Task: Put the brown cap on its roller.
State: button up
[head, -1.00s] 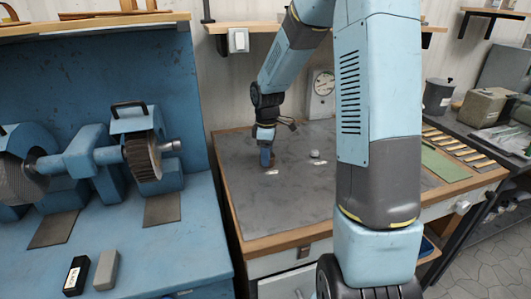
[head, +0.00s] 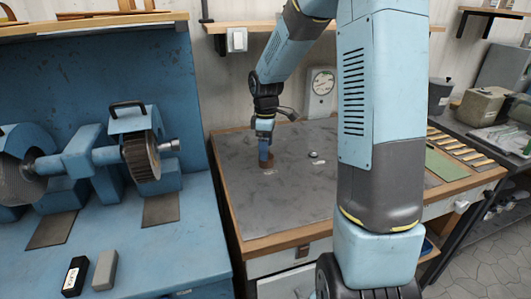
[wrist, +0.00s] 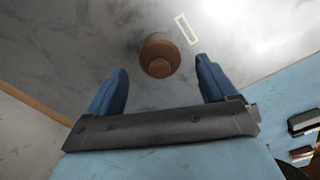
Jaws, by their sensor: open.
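A brown round piece with a smaller brown knob (wrist: 158,58) shows in the wrist view, beside a small white label (wrist: 186,29). I take it for the brown cap. Whether a roller is under it is hidden, and I cannot tell how it sits. In the head view the same brown piece (head: 268,168) is small and low on the grey table top. My gripper (wrist: 162,66) is open, with a blue finger on each side of the brown piece and a gap on both sides. In the head view my gripper (head: 265,152) is just above it.
A small dark and white round thing (head: 315,155) is to the right on the grey table top (head: 290,195). A green mat (head: 443,166) and several wooden strips lie at right. A blue grinding machine (head: 125,150) is at left.

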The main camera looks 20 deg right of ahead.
notch_tip(320, 180, up, 11)
jog(key=s+r+m+t, duration=0.2)
jog(key=s+r+m, duration=0.2)
jog(key=s, duration=1)
jog(key=s+r+m+t, duration=0.3)
jog(key=s+m, duration=0.5)
jog(key=s, duration=0.6)
jog(key=shift+s+r+m+t, duration=0.2)
jog(key=shift+r+m+t, duration=0.15)
jog(key=shift+r, duration=0.3)
